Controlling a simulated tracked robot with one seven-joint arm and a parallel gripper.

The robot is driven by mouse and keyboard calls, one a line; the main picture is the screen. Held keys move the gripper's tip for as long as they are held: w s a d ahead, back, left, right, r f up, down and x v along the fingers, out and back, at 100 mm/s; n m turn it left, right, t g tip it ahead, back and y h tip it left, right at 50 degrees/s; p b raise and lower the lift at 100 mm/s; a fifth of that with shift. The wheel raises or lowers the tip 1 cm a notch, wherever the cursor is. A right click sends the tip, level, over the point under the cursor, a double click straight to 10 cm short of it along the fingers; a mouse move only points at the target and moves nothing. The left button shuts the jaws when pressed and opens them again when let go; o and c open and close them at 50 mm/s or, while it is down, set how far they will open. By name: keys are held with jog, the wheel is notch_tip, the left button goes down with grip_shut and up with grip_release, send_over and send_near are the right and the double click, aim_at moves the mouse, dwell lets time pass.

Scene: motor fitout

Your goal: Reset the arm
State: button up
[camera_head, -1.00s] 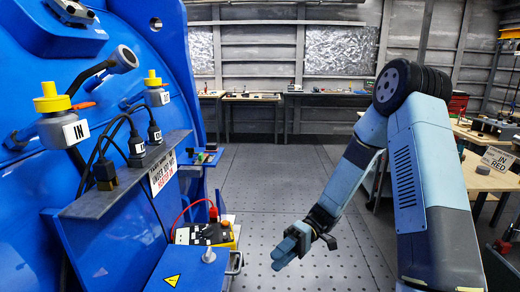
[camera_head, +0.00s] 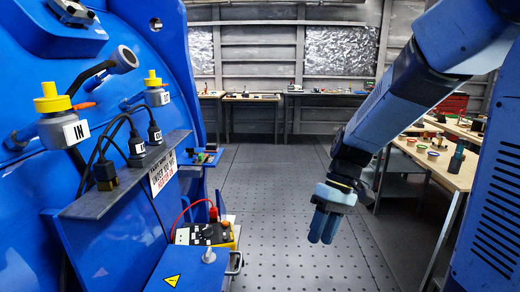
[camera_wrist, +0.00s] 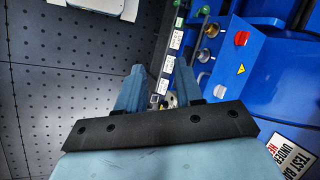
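My arm reaches down from the upper right in the head view. My gripper (camera_head: 326,228) hangs over the perforated floor with its fingers pointing down, well clear of the blue machine and the benches. In the wrist view, the two blue fingers of my gripper (camera_wrist: 160,78) stand apart with nothing held between them. The gripper is open and empty.
A large blue machine (camera_head: 110,240) fills the left, with yellow-capped valves (camera_head: 52,105), cables and a ledge sign (camera_head: 162,174). A yellow-and-black box (camera_head: 205,234) stands beside it. A wooden bench (camera_head: 455,173) with small items is at right. The middle floor (camera_head: 270,190) is clear.

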jog(key=s+d+r+m+t+h, duration=0.2)
jog(key=s+d+r+t, duration=0.2)
jog(key=r, duration=0.2)
jog(key=s+d+r+m+t+h, duration=0.1)
jog(key=s+d+r+m+t, duration=0.2)
jog(key=r, duration=0.4)
jog(key=shift+s+d+r+t+h, duration=0.15)
jog(key=shift+s+d+t+h, duration=0.3)
jog(key=shift+d+t, duration=0.65)
jog(key=shift+a, duration=0.1)
